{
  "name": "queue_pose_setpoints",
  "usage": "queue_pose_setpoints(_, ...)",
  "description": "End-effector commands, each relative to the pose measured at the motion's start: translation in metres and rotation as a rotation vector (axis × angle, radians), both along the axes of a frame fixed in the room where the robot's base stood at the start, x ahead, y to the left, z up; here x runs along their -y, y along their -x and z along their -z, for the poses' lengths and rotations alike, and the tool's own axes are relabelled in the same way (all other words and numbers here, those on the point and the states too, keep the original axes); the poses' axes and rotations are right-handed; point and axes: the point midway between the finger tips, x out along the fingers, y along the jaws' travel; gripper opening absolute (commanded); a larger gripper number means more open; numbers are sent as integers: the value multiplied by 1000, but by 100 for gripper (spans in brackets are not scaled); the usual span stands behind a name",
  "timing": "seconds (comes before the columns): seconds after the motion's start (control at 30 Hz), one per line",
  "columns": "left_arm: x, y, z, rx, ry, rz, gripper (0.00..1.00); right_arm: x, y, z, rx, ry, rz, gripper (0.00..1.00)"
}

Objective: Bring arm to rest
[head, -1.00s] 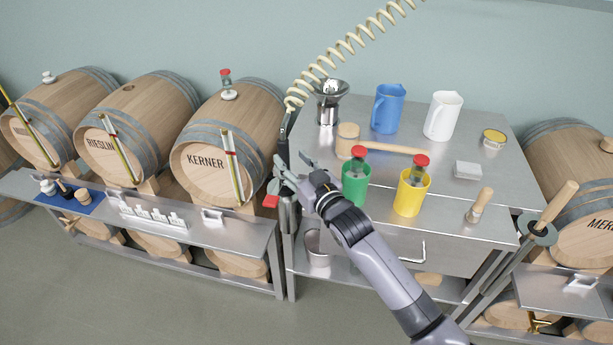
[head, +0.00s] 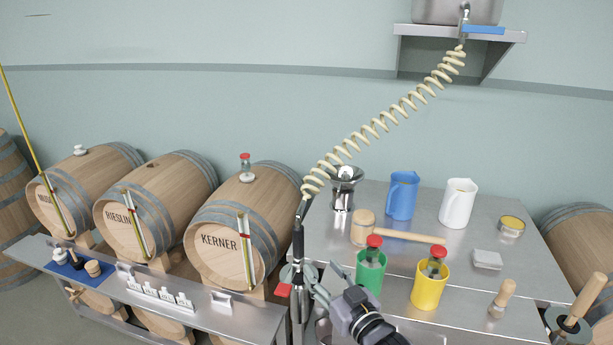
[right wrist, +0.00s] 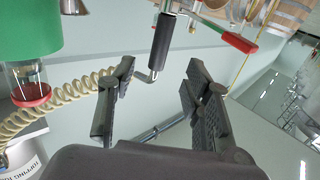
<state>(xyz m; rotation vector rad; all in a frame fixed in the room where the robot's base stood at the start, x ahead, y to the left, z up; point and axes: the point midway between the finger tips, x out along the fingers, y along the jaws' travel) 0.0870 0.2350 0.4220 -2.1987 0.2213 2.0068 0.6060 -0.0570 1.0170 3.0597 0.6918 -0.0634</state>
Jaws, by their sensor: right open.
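My right gripper (head: 314,284) is open and empty, just right of the hanging spray wand (head: 298,243) at the left edge of the steel bench. In the right wrist view its two dark fingers (right wrist: 158,85) stand apart, and the wand's black grip (right wrist: 162,48) shows beyond them, not between the pads. The wand's red-ended lever (head: 283,290) points left; it also shows in the right wrist view (right wrist: 238,42). The coiled hose (head: 380,122) runs from the wand up to a wall tap. My left arm is not in view.
On the bench (head: 390,270), close to my right arm, stand a green cup (head: 371,274) and a yellow cup (head: 429,289), each with a red-capped bottle. A mallet (head: 362,228), blue jug (head: 402,196) and white jug (head: 458,204) stand behind. Barrels (head: 238,238) line the left.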

Motion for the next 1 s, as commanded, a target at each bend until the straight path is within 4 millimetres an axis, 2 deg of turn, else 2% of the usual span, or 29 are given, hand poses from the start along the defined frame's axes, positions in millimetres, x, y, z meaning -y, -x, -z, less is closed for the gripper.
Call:
queue_pose_setpoints(0.07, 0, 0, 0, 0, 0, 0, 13, 8, 16, 22, -81, 22, 28, 45)
queue_pose_setpoints(0.17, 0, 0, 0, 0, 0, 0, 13, 28, 52, 61, -245, 78, 82, 45)
queue_pose_setpoints(0.3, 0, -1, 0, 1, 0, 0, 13, 66, 126, 116, -528, 178, 159, 45)
queue_pose_setpoints(0.4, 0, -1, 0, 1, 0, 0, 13, 89, 174, 140, -688, 238, 195, 45)
queue_pose_setpoints(0.6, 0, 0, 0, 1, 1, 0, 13, 118, 248, 162, -910, 316, 232, 45)
queue_pose_setpoints(0.9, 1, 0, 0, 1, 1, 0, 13, 149, 336, 170, -1158, 399, 262, 45)
queue_pose_setpoints(0.93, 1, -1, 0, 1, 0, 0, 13, 150, 339, 174, -1173, 405, 262, 45)
queue_pose_setpoints(1.0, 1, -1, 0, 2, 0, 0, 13, 149, 332, 191, -1174, 406, 259, 45)
